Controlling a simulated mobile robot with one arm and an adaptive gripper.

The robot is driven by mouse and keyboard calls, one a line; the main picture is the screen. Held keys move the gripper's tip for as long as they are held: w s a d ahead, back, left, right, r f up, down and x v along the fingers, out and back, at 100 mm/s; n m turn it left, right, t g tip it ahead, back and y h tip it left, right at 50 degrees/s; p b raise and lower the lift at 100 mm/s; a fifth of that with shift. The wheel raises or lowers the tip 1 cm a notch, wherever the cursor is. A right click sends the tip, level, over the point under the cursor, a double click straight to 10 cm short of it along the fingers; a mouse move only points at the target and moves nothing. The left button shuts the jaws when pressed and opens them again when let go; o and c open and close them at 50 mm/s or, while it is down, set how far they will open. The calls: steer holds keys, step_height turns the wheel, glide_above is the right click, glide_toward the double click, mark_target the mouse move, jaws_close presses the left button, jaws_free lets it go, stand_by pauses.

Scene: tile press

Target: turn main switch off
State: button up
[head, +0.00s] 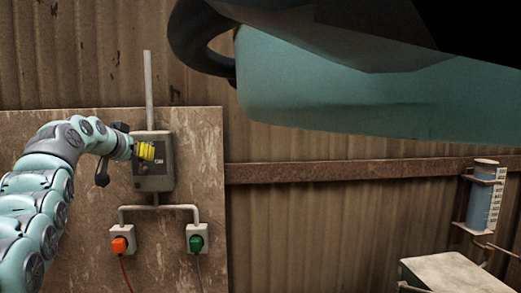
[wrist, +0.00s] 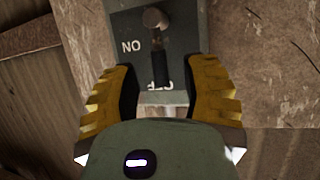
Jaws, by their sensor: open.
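The main switch is a grey box (head: 153,184) on a stained board on the wall, left of centre in the head view. In the wrist view its grey face (wrist: 124,22) shows a lever with a round metal knob (wrist: 155,18) and a dark grip (wrist: 161,68). The lettering appears upside down: ON is left of the lever, and OFF is partly covered by the dark grip's end. My gripper (head: 146,151) is in front of the box. In the wrist view my gripper (wrist: 160,88) is open, its yellow fingers on either side of the grip, with visible gaps.
Below the box are an orange-red plug (head: 119,245) and a green plug (head: 196,243) with hanging cables. A rusty rail (head: 340,171) runs right along the corrugated wall. A blue cylinder (head: 483,205) stands far right. A large teal body (head: 340,85) fills the upper right.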

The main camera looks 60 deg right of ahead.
steer(key=v, duration=1)
steer(key=shift+a, duration=0.25)
steer(key=shift+d, duration=0.1)
stand_by(0.3)
